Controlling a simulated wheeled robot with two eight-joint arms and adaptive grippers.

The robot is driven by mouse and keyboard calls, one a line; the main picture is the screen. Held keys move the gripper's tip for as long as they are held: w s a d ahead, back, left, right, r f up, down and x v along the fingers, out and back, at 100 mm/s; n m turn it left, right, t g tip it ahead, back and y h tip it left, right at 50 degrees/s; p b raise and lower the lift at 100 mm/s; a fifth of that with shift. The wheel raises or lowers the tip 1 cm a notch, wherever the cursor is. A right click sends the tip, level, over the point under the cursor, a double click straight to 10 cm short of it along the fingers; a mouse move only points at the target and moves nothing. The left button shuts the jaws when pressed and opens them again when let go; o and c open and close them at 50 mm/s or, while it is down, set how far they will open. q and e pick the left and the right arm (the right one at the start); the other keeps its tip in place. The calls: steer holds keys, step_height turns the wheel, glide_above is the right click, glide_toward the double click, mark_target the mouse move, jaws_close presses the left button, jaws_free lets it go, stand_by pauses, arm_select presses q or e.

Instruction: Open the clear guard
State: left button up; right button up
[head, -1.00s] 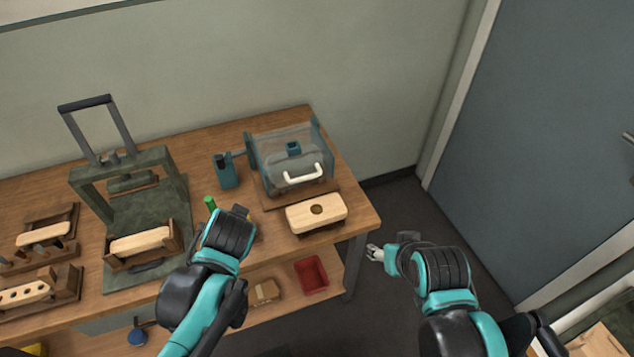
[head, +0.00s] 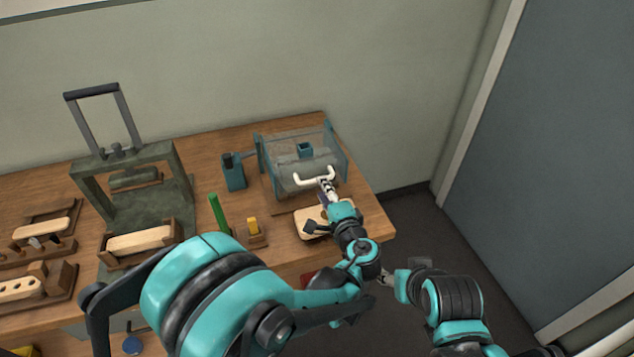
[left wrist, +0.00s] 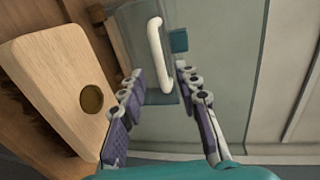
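The clear guard (head: 290,147) is a see-through cover with teal side plates at the back right of the bench. It looks closed, with its white handle (head: 312,176) at the front. In the left wrist view the handle (left wrist: 155,48) lies just beyond and between the fingertips. My left gripper (head: 327,187) is at the handle; in the wrist view its fingers (left wrist: 159,70) are apart with nothing clearly gripped. My right gripper (head: 387,278) hangs off the bench's front right corner, too small and partly covered to judge.
A wooden block with a round hole (left wrist: 60,80) lies in front of the guard, under my left gripper. A teal box (head: 233,172), a green cylinder (head: 219,213) and a dark press frame (head: 140,165) stand to the left. Floor is clear right of the bench.

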arm_select(q)
steer(key=x, duration=0.6)
steer(key=shift+s, duration=0.1)
jaws_close()
